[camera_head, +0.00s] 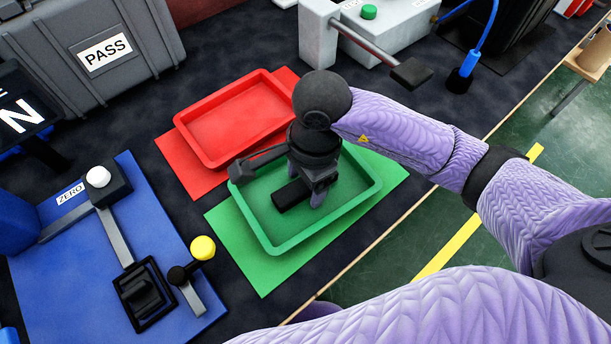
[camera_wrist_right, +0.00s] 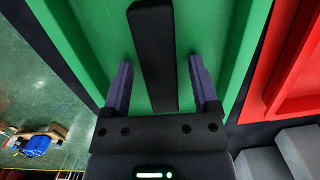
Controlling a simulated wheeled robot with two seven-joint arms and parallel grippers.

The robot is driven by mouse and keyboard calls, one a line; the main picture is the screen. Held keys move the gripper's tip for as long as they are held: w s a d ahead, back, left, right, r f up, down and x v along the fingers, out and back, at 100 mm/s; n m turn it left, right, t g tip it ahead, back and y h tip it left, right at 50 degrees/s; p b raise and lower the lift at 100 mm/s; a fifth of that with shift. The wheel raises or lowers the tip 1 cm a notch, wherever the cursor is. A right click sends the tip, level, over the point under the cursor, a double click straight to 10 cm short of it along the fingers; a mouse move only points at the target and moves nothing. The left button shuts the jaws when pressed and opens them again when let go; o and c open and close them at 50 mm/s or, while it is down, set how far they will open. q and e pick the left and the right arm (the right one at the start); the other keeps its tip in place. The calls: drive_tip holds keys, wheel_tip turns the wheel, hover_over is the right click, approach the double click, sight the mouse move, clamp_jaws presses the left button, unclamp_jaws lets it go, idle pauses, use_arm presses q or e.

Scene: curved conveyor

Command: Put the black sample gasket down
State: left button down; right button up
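The black gasket (camera_head: 292,195) is a dark, flat bar in the green tray (camera_head: 272,246). In the right wrist view the gasket (camera_wrist_right: 152,50) runs between the fingers, with green showing on both sides. My right gripper (camera_head: 318,190) is low over the green tray. In the right wrist view the right gripper (camera_wrist_right: 161,82) is open, its two purple-grey fingers apart from the bar. My left gripper is not in view.
A red tray (camera_head: 188,130) lies just behind the green tray. A blue board with a ZERO label (camera_head: 70,192) and a yellow-knobbed lever (camera_head: 203,248) is at left. A grey PASS case (camera_head: 105,85) stands behind. The table's edge runs close on the right.

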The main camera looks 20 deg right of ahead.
use_arm(q)
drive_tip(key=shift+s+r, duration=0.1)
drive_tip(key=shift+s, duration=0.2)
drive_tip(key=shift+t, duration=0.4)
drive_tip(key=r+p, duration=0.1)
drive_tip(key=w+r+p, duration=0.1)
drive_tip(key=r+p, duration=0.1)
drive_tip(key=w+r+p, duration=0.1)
drive_tip(key=p, duration=0.1)
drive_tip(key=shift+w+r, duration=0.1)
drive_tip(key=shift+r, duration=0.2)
use_arm(e)
wheel_tip(320, 180, up, 12)
drive_tip(key=d, duration=0.1)
drive_tip(key=shift+w+d, duration=0.15)
drive_tip(key=shift+d, duration=0.05)
